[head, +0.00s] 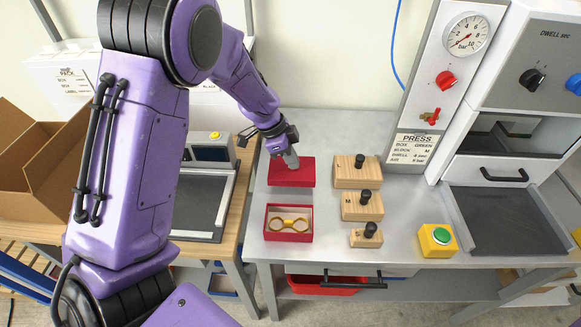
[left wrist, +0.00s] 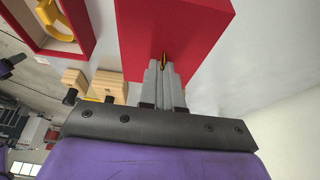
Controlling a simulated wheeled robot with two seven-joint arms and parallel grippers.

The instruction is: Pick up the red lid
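The red lid (head: 291,174) is at the back left of the grey table, behind the open red box (head: 288,236), which holds a gold double-ring piece (head: 289,224). My left gripper (head: 291,162) is at the lid from above. In the left wrist view the fingers (left wrist: 164,66) are nearly together, with a small dark-gold tab between their tips against the red lid (left wrist: 178,25). They look shut on this tab. Whether the lid touches the table is hard to tell. The red box (left wrist: 50,46) is also in that view. My right gripper is not in view.
Three wooden knobbed blocks (head: 357,179) stand in a column right of the lid and box. A yellow box with a green button (head: 437,240) and the press (head: 490,170) are further right. A cardboard box (head: 38,165) stands at left.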

